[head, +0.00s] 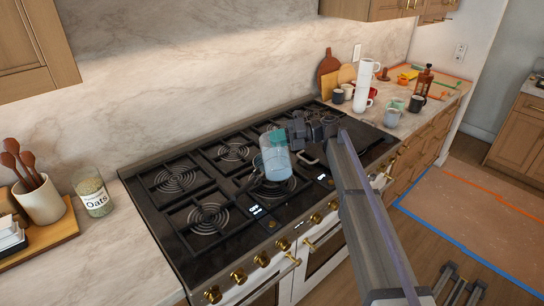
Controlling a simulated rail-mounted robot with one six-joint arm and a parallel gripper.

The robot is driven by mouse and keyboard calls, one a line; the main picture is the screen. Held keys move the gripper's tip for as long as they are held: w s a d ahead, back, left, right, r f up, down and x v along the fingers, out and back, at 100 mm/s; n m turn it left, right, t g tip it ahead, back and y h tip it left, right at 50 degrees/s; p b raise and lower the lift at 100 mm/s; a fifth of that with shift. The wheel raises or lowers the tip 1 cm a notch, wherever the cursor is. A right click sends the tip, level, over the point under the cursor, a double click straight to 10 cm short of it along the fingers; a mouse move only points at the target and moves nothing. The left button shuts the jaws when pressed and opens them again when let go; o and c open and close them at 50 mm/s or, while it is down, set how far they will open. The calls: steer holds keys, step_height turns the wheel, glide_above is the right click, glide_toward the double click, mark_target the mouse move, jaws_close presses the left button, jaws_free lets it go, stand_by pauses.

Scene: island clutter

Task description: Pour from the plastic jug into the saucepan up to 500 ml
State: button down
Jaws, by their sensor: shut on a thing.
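The clear plastic jug (275,163) has a teal upper part and a bluish, see-through body. It is over the front middle part of the stove. My gripper (293,134) is shut on the jug near its top right side. The jug looks nearly upright, and I cannot make out its liquid level. A dark round shape (262,187) shows below and around the jug's lower part. It may be the saucepan, but the jug covers much of it and I cannot tell it from the burner.
The black stove (150,200) has several burners and grates. An oats jar (93,196) and a utensil crock (40,200) stand on the left counter. Stacked white mugs (363,90) and other cups crowd the right counter. My arm crosses the stove's right side.

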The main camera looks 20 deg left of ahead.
steer(key=shift+w+a, duration=0.2)
steer(key=shift+w, duration=0.05)
stand_by(0.3)
steer(key=shift+w+a+f+m, duration=0.15)
steer(key=shift+w+m, duration=0.1)
steer(key=shift+m, duration=0.25)
stand_by(0.5)
steer(key=shift+w+a+f, duration=0.1)
steer(key=shift+w+a, duration=0.05)
steer(key=shift+w, duration=0.1)
stand_by(0.5)
steer(key=shift+w+a+f+m+b, duration=0.2)
steer(key=shift+w+m+b, duration=0.15)
steer(key=shift+m, duration=0.15)
steer(key=shift+s, duration=0.1)
stand_by(5.1)
